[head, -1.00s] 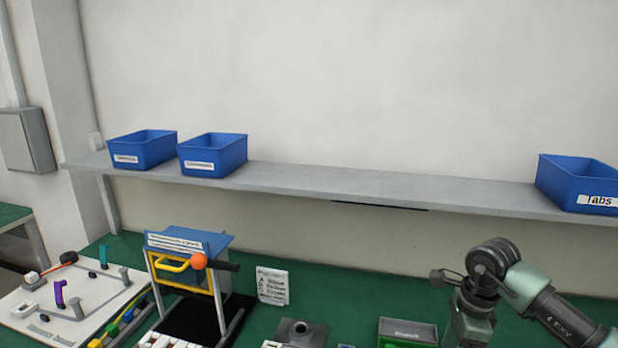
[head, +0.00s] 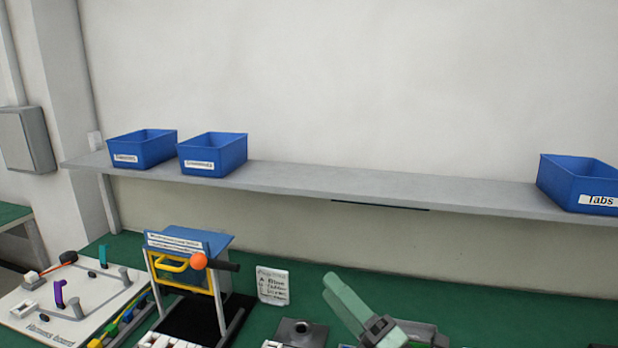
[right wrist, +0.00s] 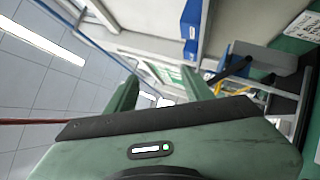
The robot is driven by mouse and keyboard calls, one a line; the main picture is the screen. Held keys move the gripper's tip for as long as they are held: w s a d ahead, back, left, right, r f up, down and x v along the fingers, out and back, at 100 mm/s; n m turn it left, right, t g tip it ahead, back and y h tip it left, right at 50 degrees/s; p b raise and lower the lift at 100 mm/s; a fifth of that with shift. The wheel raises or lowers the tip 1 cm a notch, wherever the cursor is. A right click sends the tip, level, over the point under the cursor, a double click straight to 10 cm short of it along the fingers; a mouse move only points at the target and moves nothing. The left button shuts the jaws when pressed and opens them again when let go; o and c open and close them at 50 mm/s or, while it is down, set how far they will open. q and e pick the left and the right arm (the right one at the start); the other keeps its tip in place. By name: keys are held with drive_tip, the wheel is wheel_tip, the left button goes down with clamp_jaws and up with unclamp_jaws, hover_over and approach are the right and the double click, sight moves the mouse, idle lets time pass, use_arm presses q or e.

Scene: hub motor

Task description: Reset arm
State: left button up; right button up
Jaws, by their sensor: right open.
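My right gripper (head: 345,300) shows at the bottom of the head view, right of centre, as a green finger shape pointing up and left above the green bench. In the right wrist view (right wrist: 160,85) its two green fingers stand apart with nothing between them. My left arm and gripper are not in view.
A green bench (head: 480,305) runs along the wall. A grey fixture (head: 300,332) is near the gripper. Blue bins (head: 215,155) and (head: 580,185) a Tabs bin sit on the shelf (head: 380,188).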

drive_tip(key=s+d+f+m+g+h, duration=0.2)
drive_tip(key=s+d+f+m+h, duration=0.2)
drive_tip(key=d+f+m+h, duration=1.55)
drive_tip(key=s+a+f+m+g+y, duration=0.2)
drive_tip(key=s+f+m+g, duration=0.35)
drive_tip(key=s, duration=0.65)
drive_tip(key=s+a+f+m+g+y, duration=0.2)
drive_tip(key=s+f+m+g+y, duration=0.3)
drive_tip(key=s, duration=0.7)
wheel_tip(320, 180, down, 32)
drive_tip(key=n+g+h+b, duration=0.2)
drive_tip(key=b, duration=0.3)
drive_tip(key=s+d+f+b, duration=0.3)
drive_tip(key=s+f+b, duration=0.2)
drive_tip(key=s+f, duration=1.2)
wheel_tip(320, 180, down, 4)
drive_tip(key=shift+s+d+f+g, duration=0.15)
drive_tip(key=shift+s+f+g, duration=0.1)
drive_tip(key=shift+s+g, duration=0.15)
